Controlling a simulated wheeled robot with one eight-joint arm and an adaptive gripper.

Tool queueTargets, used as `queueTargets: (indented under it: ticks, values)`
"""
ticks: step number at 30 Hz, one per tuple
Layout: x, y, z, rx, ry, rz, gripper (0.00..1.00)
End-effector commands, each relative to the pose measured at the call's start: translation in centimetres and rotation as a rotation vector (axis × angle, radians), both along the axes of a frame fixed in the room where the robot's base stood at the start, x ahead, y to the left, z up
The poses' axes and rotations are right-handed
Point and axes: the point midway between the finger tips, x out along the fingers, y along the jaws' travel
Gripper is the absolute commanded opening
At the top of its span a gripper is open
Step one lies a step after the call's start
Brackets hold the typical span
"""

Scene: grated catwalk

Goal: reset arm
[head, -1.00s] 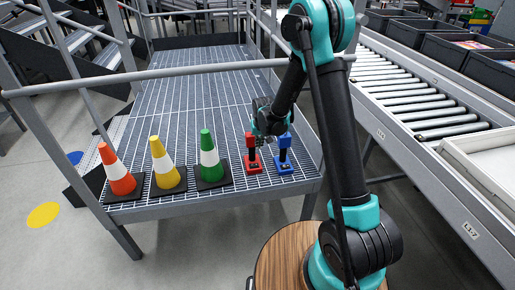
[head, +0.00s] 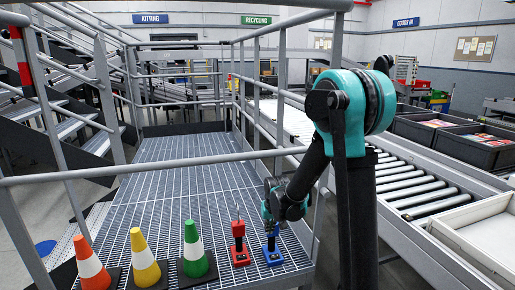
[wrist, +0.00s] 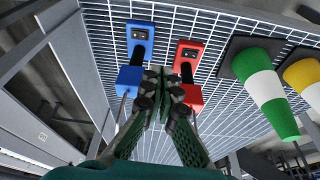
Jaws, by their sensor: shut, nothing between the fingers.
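My gripper (head: 270,212) is shut and empty, above the grated platform near the two lever devices. It also shows in the wrist view (wrist: 159,76), its fingertips together between the two devices in the picture. The red lever device (head: 239,246) stands upright on the grating, left of the blue lever device (head: 272,252). In the wrist view the blue device (wrist: 138,42) is at the left and the red device (wrist: 189,52) at the right. Neither is held. My arm comes down from the upper right in the head view.
Orange (head: 91,266), yellow (head: 144,260) and green (head: 194,250) cones with white bands stand in a row left of the levers. A grey railing (head: 150,170) crosses in front of the platform. A roller conveyor (head: 410,185) runs along the right. The grating behind is clear.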

Motion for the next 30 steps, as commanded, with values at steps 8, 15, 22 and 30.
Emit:
queueTargets:
  ticks: [8, 15, 22, 30]
  values:
    - [-7.7, -6.7, 3.8, 0.000, -0.020, -0.069, 0.00]
    - [-14.9, -11.0, 4.8, 0.000, -0.039, -0.124, 0.00]
    - [-20.9, -13.6, 4.1, -0.003, -0.053, -0.170, 0.00]
    - [-23.5, -14.4, 3.4, -0.005, -0.060, -0.189, 0.00]
